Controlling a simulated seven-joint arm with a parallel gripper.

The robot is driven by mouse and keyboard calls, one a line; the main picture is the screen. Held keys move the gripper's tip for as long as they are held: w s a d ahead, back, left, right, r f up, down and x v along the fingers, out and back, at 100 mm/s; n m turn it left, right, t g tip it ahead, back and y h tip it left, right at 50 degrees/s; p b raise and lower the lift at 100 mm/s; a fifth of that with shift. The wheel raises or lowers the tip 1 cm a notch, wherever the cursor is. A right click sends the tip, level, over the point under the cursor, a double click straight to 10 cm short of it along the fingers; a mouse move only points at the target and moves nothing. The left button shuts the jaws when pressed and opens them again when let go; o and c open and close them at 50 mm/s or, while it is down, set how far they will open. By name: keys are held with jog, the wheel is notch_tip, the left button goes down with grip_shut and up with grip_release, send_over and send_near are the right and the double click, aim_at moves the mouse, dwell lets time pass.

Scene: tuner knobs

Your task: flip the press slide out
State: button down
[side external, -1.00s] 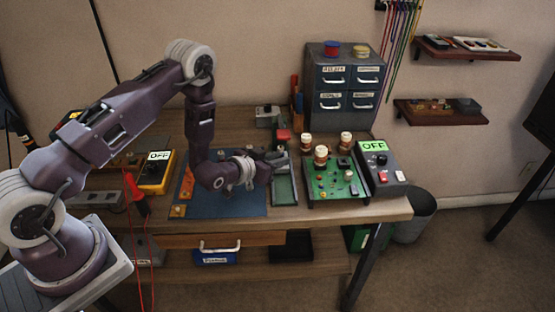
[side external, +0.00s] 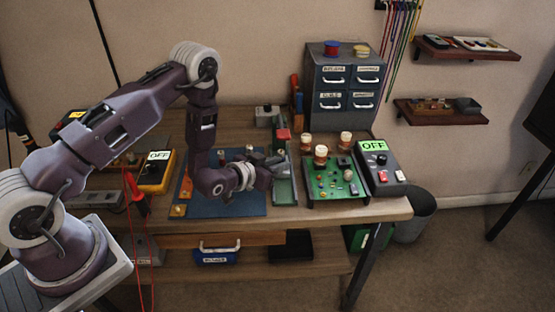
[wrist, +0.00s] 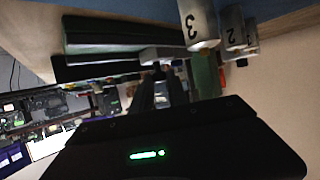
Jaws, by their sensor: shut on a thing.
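The press (side external: 285,190) is a narrow green, rail-edged unit with a red block (side external: 283,134) at its far end, right of the blue mat. My gripper (side external: 276,161) is low over its middle, pointing right. The wrist view shows the dark fingers (wrist: 160,88) close together, meeting a small part beside a grey bar (wrist: 162,54) and long green rails (wrist: 105,30). The gripper is shut on what seems to be the press slide. The fingers hide most of the gripped part, and the slide's exact position is unclear.
Cylinders marked 3 (wrist: 197,22) and 2 (wrist: 233,28) are close by in the wrist view. A green knob board (side external: 335,183) stands just right of the press, beside an OFF box (side external: 382,165). A drawer cabinet (side external: 343,88) stands behind. The blue mat (side external: 225,207) has free room.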

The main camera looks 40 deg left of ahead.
jog(key=s+d, duration=0.7)
jog(key=shift+d, duration=0.1)
jog(key=c, duration=1.3)
grip_release()
jog(key=shift+c, duration=0.2)
jog(key=shift+r, duration=0.1)
